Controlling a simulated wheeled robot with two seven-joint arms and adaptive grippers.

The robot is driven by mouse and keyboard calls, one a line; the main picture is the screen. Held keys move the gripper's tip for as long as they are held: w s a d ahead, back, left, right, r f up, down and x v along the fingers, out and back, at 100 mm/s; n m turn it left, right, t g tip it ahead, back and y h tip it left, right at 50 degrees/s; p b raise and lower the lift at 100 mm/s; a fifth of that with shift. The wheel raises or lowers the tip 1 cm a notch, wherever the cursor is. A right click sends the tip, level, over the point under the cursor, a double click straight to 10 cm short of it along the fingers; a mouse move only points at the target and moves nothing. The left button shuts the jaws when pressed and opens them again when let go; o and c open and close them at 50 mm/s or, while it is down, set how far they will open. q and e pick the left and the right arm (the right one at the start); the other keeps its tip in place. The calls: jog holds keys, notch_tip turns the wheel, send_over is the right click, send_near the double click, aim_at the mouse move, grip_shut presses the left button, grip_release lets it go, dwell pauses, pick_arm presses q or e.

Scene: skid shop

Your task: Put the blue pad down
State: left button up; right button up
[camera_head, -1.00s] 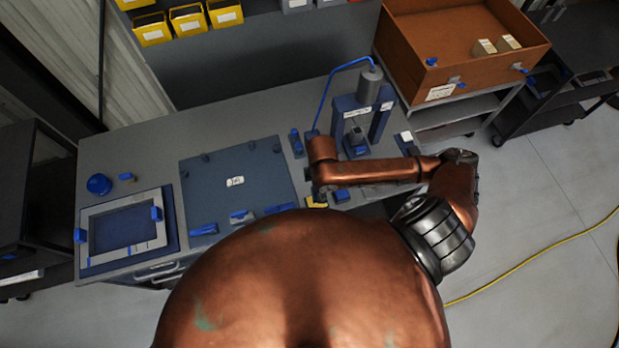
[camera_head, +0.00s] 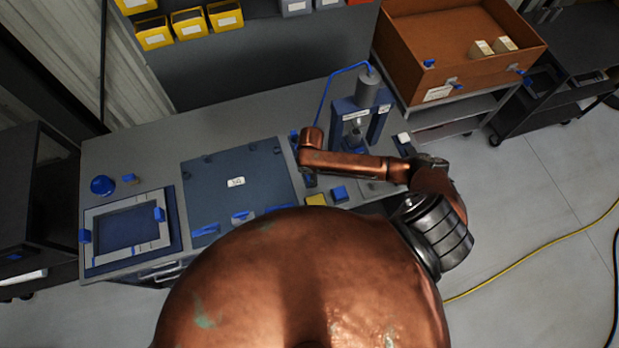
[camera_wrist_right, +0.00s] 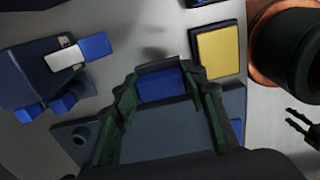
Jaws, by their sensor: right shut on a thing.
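My right gripper (camera_wrist_right: 163,100) is shut on the blue pad (camera_wrist_right: 160,85), which shows between its two fingers in the right wrist view. Whether the pad touches the surface below cannot be told. In the head view this gripper (camera_head: 309,181) hangs under the copper wrist, mostly hidden, between the large blue-grey plate (camera_head: 225,188) and the press (camera_head: 360,115). The pad it holds cannot be made out there. My left gripper is not seen.
A yellow pad (camera_head: 316,200) lies near the bench's front edge; it also shows in the right wrist view (camera_wrist_right: 217,52). A blue block (camera_head: 339,193) sits right of it. A blue clamp (camera_wrist_right: 60,65) stands close by. A framed panel (camera_head: 127,228) lies at left; an orange-brown bin (camera_head: 410,75) stands at right.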

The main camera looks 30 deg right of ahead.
jog(key=shift+w+f, duration=0.45)
jog(key=shift+f, duration=0.1)
notch_tip(320, 180, down, 3)
jog(key=shift+r, duration=0.1)
jog(key=shift+f, duration=0.2)
jog(key=o, duration=1)
notch_tip(320, 180, up, 12)
jog(key=shift+r, duration=0.15)
